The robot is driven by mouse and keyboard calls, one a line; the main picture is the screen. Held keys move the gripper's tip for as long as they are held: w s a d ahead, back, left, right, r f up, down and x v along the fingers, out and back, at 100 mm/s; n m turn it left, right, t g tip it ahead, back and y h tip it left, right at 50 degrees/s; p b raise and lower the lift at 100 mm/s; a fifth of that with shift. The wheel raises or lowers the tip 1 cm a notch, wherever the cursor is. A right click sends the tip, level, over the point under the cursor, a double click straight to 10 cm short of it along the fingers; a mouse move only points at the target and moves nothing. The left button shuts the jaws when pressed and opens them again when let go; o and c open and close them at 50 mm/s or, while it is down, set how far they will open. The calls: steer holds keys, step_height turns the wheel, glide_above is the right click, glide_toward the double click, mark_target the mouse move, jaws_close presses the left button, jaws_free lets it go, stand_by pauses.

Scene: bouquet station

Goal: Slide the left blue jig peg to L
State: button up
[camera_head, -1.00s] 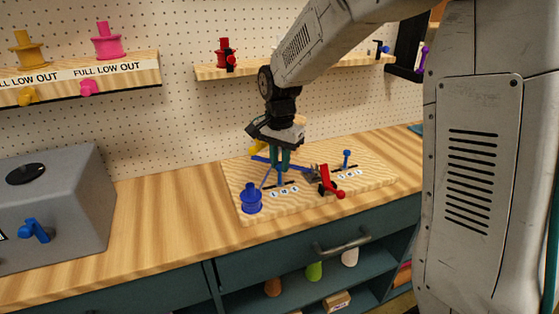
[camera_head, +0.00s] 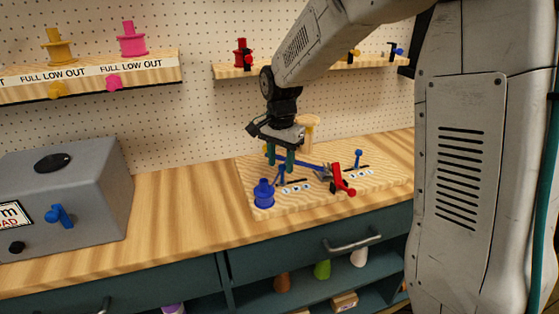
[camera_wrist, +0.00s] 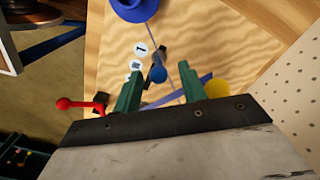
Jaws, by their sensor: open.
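The left blue jig peg (camera_head: 281,177) stands at the left end of its short dark slot on the wooden jig board (camera_head: 250,178), partly hidden by my fingers. In the wrist view its round blue head (camera_wrist: 158,74) lies between the green fingertips, with a gap on each side. My gripper (camera_head: 281,167) is open, pointing down over the peg. Round white letter labels (camera_head: 296,188) line the front of the slot; they also show in the wrist view (camera_wrist: 138,57), too small to read surely. A second blue peg (camera_head: 358,158) stands farther right.
A blue spool (camera_head: 264,194) stands at the board's front left corner, with a thin strand running toward the peg. A red lever clamp (camera_head: 341,181) is right of the peg. A blue strip (camera_head: 305,166) lies behind it. A grey machine (camera_head: 65,195) stands left; bare counter lies between.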

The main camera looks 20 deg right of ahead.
mark_target(281, 166)
step_height(281, 166, up, 8)
steer(key=shift+f, duration=0.15)
stand_by(0.6)
steer(key=shift+s+n, duration=0.1)
steer(key=shift+n, duration=0.5)
steer(key=s+r+n+t, duration=0.1)
steer(key=s+n, duration=0.9)
steer(key=s, duration=2)
steer(key=shift+s+d+r+n, duration=0.2)
steer(key=shift+s+n, duration=0.1)
steer(key=shift+s, duration=0.1)
